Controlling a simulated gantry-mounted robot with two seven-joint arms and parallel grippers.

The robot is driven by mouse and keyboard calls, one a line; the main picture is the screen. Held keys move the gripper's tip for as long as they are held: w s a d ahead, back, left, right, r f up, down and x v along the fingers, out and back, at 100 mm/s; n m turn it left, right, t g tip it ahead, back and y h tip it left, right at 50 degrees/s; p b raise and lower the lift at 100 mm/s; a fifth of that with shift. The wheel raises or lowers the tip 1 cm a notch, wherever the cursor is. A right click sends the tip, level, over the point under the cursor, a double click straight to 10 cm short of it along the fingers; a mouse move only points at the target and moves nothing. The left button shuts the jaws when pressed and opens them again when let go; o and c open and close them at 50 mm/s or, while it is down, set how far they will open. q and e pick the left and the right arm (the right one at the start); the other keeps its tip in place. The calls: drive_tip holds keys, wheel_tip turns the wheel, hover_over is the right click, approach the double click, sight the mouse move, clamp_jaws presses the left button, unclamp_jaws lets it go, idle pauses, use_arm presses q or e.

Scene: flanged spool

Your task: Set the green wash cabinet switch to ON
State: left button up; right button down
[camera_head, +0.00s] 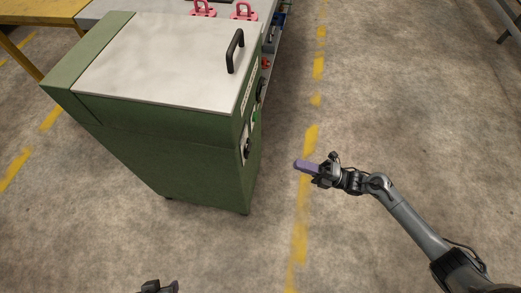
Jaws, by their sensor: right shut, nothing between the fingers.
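The green wash cabinet (190,155) stands left of centre, with a pale lid and a black handle (235,51). Its right face is seen at a steep slant. A switch with a dark knob on a light plate (247,143) shows low on that face; its setting is too small to read. My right gripper (300,164) is shut and empty, with purple fingers pointing left at the cabinet's right face. It is apart from the face, with a gap of floor between. My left gripper (160,287) only just shows at the bottom edge; its fingers are mostly cut off.
A dark round fitting (261,90) sits higher on the cabinet's right face. A yellow table (40,12) is at the back left. The floor to the right is clear, with a worn yellow line (306,150).

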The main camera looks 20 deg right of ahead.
sight(248, 151)
drive_tip(key=shift+w, duration=0.1)
drive_tip(key=b+x, duration=0.3)
drive_tip(key=x, duration=1.1)
drive_tip(key=shift+b, duration=0.35)
drive_tip(key=shift+w+a+r+h+p, duration=0.15)
drive_tip(key=shift+h+p, duration=0.25)
drive_tip(key=shift+p, duration=0.4)
